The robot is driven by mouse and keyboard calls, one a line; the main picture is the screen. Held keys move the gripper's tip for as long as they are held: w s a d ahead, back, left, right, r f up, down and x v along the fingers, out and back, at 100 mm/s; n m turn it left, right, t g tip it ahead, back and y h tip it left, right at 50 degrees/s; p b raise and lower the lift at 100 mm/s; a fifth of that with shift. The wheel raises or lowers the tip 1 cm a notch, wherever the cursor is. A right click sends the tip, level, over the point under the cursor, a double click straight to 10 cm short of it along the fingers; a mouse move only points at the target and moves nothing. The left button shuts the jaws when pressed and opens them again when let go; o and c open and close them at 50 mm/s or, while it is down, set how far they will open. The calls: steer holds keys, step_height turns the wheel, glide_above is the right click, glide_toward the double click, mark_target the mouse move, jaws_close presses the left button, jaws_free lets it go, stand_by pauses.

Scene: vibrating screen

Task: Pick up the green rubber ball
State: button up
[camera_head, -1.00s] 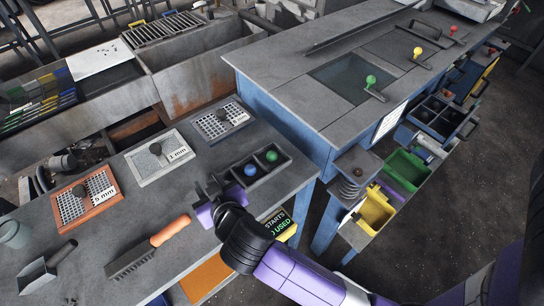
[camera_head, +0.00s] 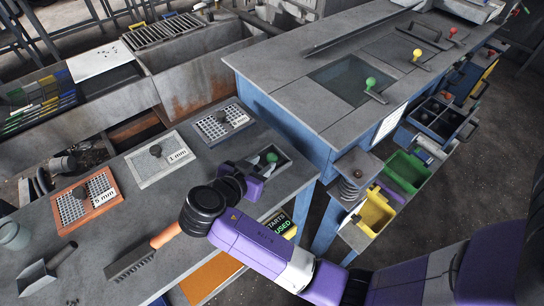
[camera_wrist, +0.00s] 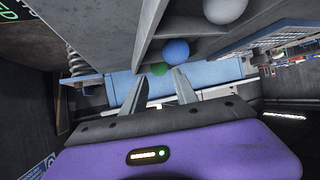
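The green rubber ball (camera_head: 272,157) sits in the far-end compartment of a dark divided tray (camera_head: 286,173) on the grey bench. It also shows small in the wrist view (camera_wrist: 159,69), between and beyond my fingertips. My gripper (camera_head: 257,166) is over the tray, close to the green ball and partly covering the tray in the head view. In the wrist view my gripper (camera_wrist: 161,75) has its two fingers spread, with nothing held. Whether the fingers are level with the ball, I cannot tell.
A blue ball (camera_wrist: 175,50) and a pale ball (camera_wrist: 224,9) lie close by in the wrist view. Mesh sieves (camera_head: 162,161) and an orange-handled brush (camera_head: 143,252) are on the bench. The blue machine table (camera_head: 290,105) rises just behind the tray.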

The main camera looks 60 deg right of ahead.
mark_target(270, 159)
steer(key=shift+p+x, duration=0.7)
steer(key=shift+x, duration=1.95)
steer(key=shift+s, duration=0.1)
jaws_close()
